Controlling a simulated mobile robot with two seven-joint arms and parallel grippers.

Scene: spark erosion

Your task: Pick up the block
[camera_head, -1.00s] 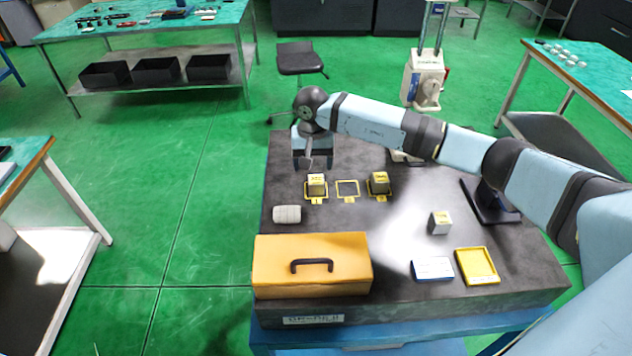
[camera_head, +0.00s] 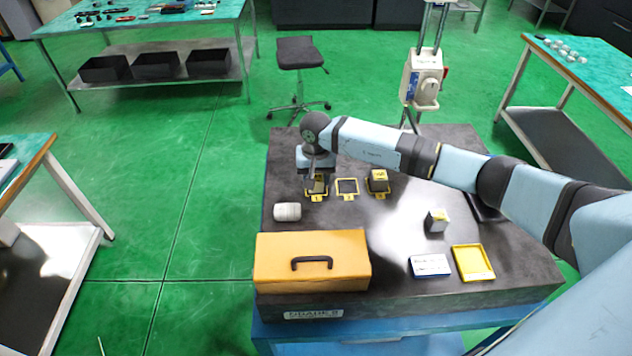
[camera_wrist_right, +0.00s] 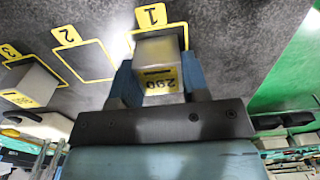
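A grey block with a yellow label reading 290 stands on the spot marked 1. In the right wrist view the block (camera_wrist_right: 160,62) sits between the two fingers of my right gripper (camera_wrist_right: 160,75), one on each side. The gaps are too small to tell whether the fingers press on it. In the head view my right gripper (camera_head: 316,172) is down over this block (camera_head: 317,186) and partly hides it. My left gripper is not in view.
The middle frame, marked 2 (camera_head: 347,187), is empty. A similar block (camera_head: 379,176) stands on spot 3. On the dark table are a white cylinder (camera_head: 287,212), an orange toolbox (camera_head: 312,262), another block (camera_head: 437,222), a blue-white card (camera_head: 430,266) and a yellow tray (camera_head: 488,276).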

